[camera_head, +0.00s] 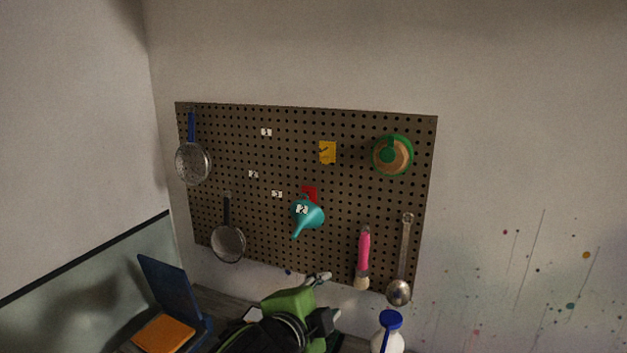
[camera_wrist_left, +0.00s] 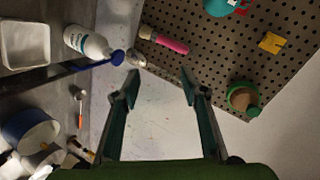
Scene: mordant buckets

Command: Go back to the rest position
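My left gripper (camera_head: 328,297) is low in the middle of the head view, in front of the pegboard's lower edge. In the left wrist view its two fingers (camera_wrist_left: 160,76) stand wide apart with nothing between them; the pale wall shows through the gap. A teal funnel (camera_head: 309,215) hangs on the pegboard (camera_head: 345,200) above the gripper, apart from it. My right gripper is in neither view.
The pegboard also holds two strainers (camera_head: 228,243), a pink-handled brush (camera_head: 364,250), a ladle (camera_head: 399,292) and a green ring (camera_head: 392,155). A blue-capped bottle (camera_head: 388,338) stands right of the gripper. The left wrist view shows a white tray (camera_wrist_left: 25,66) and a blue-and-white bucket (camera_wrist_left: 30,128).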

